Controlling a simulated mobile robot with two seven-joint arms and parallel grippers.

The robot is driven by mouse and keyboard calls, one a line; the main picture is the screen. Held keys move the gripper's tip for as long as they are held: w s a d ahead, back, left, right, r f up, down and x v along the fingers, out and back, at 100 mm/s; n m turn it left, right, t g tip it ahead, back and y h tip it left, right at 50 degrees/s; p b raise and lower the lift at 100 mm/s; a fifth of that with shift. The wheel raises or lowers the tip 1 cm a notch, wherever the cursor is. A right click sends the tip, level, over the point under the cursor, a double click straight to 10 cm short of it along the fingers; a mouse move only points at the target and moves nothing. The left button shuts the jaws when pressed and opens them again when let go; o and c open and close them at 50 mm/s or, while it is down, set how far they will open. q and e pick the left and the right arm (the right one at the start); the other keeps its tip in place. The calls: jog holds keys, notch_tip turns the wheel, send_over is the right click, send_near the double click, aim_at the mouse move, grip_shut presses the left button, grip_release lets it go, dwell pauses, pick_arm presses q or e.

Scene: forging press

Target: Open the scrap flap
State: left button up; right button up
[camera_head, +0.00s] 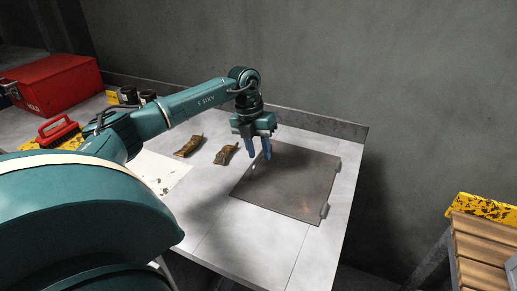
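The scrap flap (285,187) is a dark grey, square metal plate lying flat in the light worktop. Two small hinge-like fittings show along its right edge, and a reddish mark shows near its front right. My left gripper (259,156) hangs above the flap's back left edge, with its blue fingers pointing down. The fingers stand a little apart with nothing visible between them. I cannot tell whether the fingertips touch the flap. My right gripper does not show.
Two brown, rusty pieces (226,154) (189,146) lie left of the flap near a white sheet (160,171). A red toolbox (52,82), a red-handled item (57,129) and dark cans stand at the left. A low rim backs the worktop. A wooden-slatted stand (484,250) is at the right.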

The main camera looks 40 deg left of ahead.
pick_arm(q)
jog(key=shift+c, duration=0.3)
grip_shut()
